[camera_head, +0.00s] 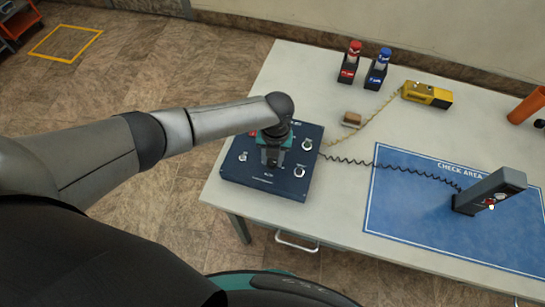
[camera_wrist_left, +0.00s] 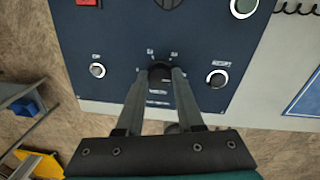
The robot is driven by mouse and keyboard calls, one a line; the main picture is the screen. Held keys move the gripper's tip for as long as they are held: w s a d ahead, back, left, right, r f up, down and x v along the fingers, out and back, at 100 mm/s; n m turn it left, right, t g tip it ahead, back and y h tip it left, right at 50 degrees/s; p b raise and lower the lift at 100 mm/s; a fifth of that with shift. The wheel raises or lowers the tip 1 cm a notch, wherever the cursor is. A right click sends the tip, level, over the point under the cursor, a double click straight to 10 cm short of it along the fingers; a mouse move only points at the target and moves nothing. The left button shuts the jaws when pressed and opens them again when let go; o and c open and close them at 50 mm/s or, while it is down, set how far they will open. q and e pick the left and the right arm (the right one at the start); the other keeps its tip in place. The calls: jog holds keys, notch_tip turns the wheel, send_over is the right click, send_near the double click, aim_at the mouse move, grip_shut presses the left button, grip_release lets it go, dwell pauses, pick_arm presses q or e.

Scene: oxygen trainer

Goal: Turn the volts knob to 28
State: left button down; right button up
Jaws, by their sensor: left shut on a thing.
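A dark blue control panel (camera_head: 285,186) lies on the left part of the table; it also shows in the left wrist view (camera_wrist_left: 110,38). My left gripper (camera_head: 269,163) is over its middle, pointing down. In the left wrist view, my left gripper (camera_wrist_left: 161,78) has its fingers shut on a dark round knob (camera_wrist_left: 160,70), taken as the volts knob. Small white marks surround the knob, but I cannot read them or its setting. The fingers hide the knob's sides. My right gripper is not in view.
Silver-rimmed controls sit on both sides, one on the left (camera_wrist_left: 97,70) and one on the right (camera_wrist_left: 216,78). A coiled cord runs right to a grey handheld unit (camera_head: 488,190) on the blue check-area mat (camera_head: 410,215). Red (camera_head: 350,62) and blue (camera_head: 378,68) items stand at the back.

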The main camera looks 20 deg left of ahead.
aim_at(275, 161)
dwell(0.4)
pick_arm(q)
jog(key=c, duration=0.5)
grip_release()
jog(key=shift+c, duration=0.2)
notch_tip(275, 161, up, 15)
jog(key=p, duration=0.1)
jog(key=shift+d+p, duration=0.3)
jog(key=shift+p, duration=0.1)
jog(key=shift+r, duration=0.1)
